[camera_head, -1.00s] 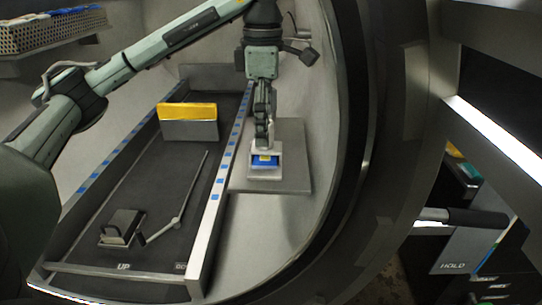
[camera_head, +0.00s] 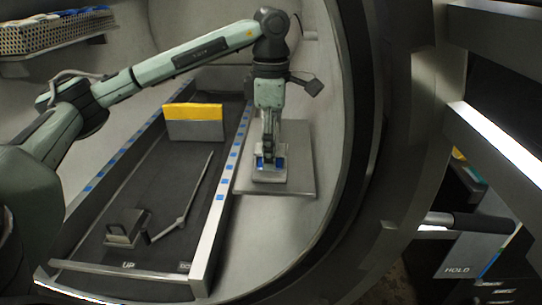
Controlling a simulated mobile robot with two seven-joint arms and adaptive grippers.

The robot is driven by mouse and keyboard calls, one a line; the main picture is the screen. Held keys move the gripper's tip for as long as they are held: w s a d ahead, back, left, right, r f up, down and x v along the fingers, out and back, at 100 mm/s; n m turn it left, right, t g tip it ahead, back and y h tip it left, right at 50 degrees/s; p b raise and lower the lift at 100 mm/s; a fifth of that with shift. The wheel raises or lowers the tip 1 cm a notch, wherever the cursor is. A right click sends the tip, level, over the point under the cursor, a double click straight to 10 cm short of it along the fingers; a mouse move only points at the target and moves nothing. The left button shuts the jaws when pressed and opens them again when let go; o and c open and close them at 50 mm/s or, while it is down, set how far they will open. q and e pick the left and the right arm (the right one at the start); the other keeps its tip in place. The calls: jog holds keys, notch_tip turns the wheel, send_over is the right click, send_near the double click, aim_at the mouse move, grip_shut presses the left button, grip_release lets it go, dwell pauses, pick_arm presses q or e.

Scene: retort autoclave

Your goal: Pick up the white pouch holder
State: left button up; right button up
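The white pouch holder (camera_head: 270,177) is a small pale block with blue showing in its top. It stands on a grey plate (camera_head: 302,185) to the right of the long tray. My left arm comes in from the left and bends down over it. My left gripper (camera_head: 269,157) points straight down at the holder's top, with blue visible on both sides of the fingers. The fingers cover the middle of the holder, and I cannot tell whether they are closed on it. My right gripper is not in view.
The long dark tray (camera_head: 206,262) has raised walls with blue marks. It holds a grey block with a yellow top (camera_head: 194,113), a small grey box (camera_head: 125,228) and a thin rod (camera_head: 188,205). A perforated basket (camera_head: 45,36) sits upper left. The round chamber rim (camera_head: 372,150) curves close on the right.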

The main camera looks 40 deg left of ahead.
pick_arm(q)
jog(key=shift+c, duration=1.1)
jog(key=shift+r, duration=0.55)
notch_tip(320, 180, up, 2)
jog(key=shift+r, duration=0.2)
jog(key=s+a+r+p, duration=0.2)
jog(key=s+a+r, duration=0.5)
jog(key=s, duration=0.2)
jog(key=shift+a+r, duration=0.2)
jog(key=shift+r, duration=0.05)
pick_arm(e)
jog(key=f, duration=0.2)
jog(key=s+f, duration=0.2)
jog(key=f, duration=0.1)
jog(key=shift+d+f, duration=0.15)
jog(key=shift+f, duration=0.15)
